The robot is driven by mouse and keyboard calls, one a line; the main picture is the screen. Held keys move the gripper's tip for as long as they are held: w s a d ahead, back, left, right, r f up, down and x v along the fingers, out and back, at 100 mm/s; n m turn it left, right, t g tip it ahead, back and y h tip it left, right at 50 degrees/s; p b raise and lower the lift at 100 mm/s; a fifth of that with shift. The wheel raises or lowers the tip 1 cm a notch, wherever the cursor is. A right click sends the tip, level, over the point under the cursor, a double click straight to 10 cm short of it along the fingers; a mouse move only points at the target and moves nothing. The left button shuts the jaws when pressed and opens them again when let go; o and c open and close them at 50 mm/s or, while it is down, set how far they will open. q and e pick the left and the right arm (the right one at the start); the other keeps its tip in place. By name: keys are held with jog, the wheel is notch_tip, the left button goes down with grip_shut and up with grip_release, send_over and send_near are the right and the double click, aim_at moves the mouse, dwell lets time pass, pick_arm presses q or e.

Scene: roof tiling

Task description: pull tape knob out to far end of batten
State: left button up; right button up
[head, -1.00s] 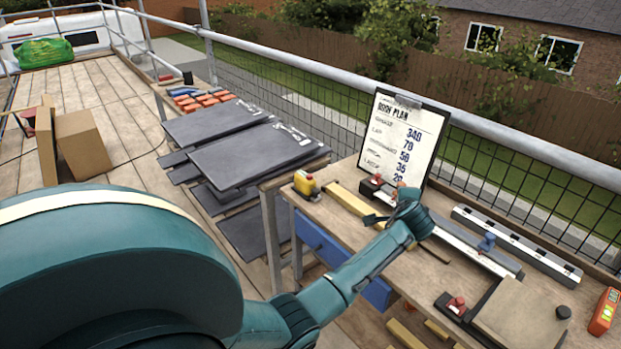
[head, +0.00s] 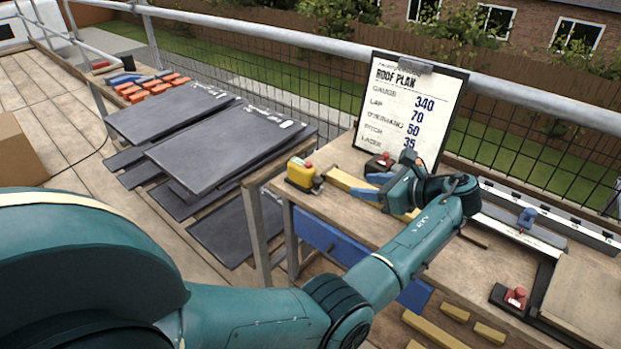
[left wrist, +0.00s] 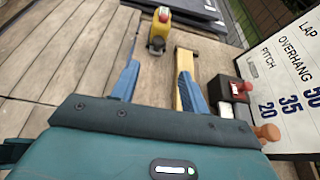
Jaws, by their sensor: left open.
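The yellow tape (head: 303,173) with its red knob stands at the left end of the bench. It also shows in the left wrist view (left wrist: 157,34), beyond my fingertips. The pale yellow batten (head: 343,179) lies on the bench, starting beside the tape and running toward the lower right; my gripper hides part of it. My left gripper (head: 370,186) is open and empty above the batten. In the left wrist view its blue fingers (left wrist: 160,68) are spread, with the batten (left wrist: 182,65) near the right finger. The tape is apart from both fingers.
A black block with a red knob (head: 380,163) stands close behind my left gripper, before the plan clipboard (head: 412,100). Another red-knobbed block (head: 515,297) and a long rail (head: 560,222) are to the right. Dark slates (head: 215,150) lie left of the bench.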

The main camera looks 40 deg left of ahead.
aim_at(319, 180)
pick_arm(q)
jog(key=shift+s+a, duration=0.1)
jog(key=shift+a, duration=0.15)
jog(key=x, duration=1.2)
jog(key=shift+a+f+b, duration=0.15)
jog(key=shift+a+b, duration=0.15)
jog(key=shift+b, duration=0.1)
jog(key=shift+c, duration=0.5)
grip_shut()
